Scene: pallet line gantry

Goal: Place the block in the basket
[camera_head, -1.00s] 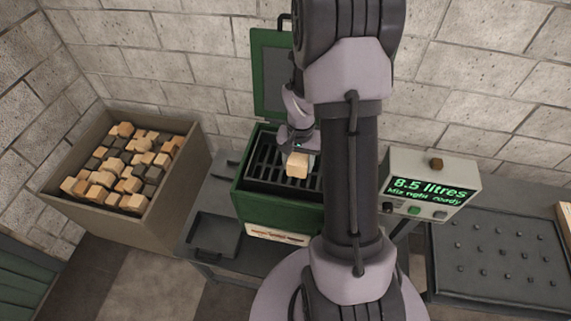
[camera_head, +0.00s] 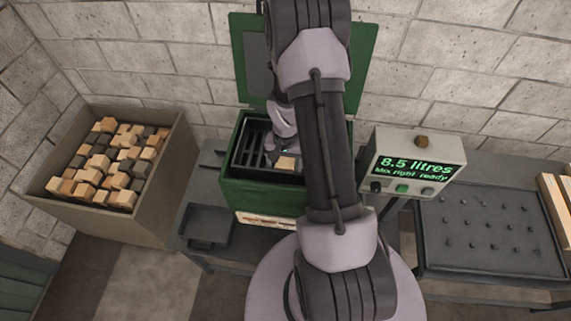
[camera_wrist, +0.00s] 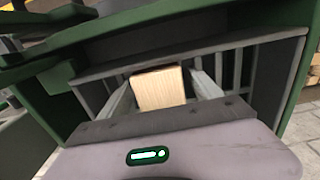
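The pale wooden block (camera_head: 286,163) is at the lower end of my arm, within the mouth of the dark barred basket (camera_head: 246,152) inside the green open-lidded machine (camera_head: 262,196). In the wrist view the block (camera_wrist: 160,88) is between the two grey fingers of my gripper (camera_wrist: 162,84), which appear closed on its sides. The basket's bars and dark rim (camera_wrist: 272,82) show behind and around it. I cannot tell whether the block touches the basket floor. My arm hides the right part of the basket in the head view.
A large bin (camera_head: 150,205) of light and dark blocks stands at the left. A small tray (camera_head: 205,226) lies left of the machine. A display box (camera_head: 415,165) reading "8.5 litres, Mix right ready" stands at the right, beside a studded dark panel (camera_head: 490,232). The raised green lid (camera_head: 362,60) is behind my arm.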

